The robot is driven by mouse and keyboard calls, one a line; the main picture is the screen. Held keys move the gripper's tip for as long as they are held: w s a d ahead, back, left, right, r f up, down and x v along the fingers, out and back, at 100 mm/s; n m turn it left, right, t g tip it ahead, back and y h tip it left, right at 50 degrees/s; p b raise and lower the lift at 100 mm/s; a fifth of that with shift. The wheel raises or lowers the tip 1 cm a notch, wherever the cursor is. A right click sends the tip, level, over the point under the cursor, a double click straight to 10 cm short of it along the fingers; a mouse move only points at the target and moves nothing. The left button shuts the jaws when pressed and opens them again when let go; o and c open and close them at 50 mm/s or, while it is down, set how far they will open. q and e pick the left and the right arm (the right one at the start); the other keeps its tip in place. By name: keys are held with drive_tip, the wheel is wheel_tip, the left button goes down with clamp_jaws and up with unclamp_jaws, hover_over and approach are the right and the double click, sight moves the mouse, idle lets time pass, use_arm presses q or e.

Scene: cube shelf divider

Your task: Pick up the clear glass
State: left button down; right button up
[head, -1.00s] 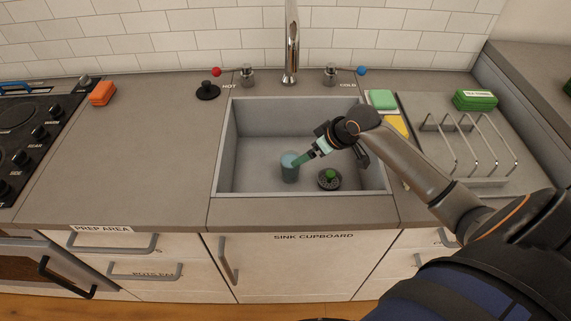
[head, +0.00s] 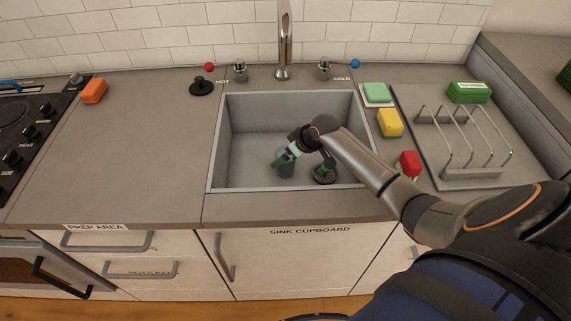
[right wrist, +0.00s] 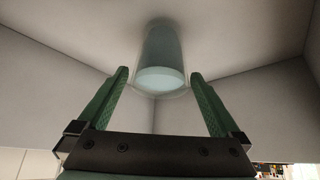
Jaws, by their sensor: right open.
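The clear glass (head: 286,169) stands in the sink, bluish and see-through, partly hidden behind my right gripper in the head view. My right gripper (head: 277,162) is at the glass in that view, its green fingers apart. In the right wrist view, the glass (right wrist: 162,62) appears beyond and between the two open fingertips (right wrist: 158,78), with no visible contact. My left gripper is not in view.
The grey sink (head: 240,183) has walls around the glass. The faucet (head: 284,40) stands behind.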

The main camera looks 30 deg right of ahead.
drive_tip(key=shift+w+a+f, duration=0.1)
drive_tip(key=shift+w+f, duration=0.2)
drive_tip(key=shift+f, duration=0.2)
drive_tip(key=shift+c, duration=0.2)
drive_tip(key=shift+r, duration=0.1)
clamp_jaws()
idle(0.3)
drive_tip(key=shift+w+r, duration=0.1)
drive_tip(key=shift+r, duration=0.45)
wheel_tip(320, 180, up, 2)
drive_tip(key=shift+r+p, duration=0.25)
drive_tip(key=shift+p, duration=0.05)
drive_tip(key=s+r, duration=0.9)
drive_tip(key=s, duration=0.5)
drive_tip(key=shift+a+r+p, duration=0.15)
drive_tip(key=shift+r+p, duration=0.05)
drive_tip(key=shift+p, duration=0.2)
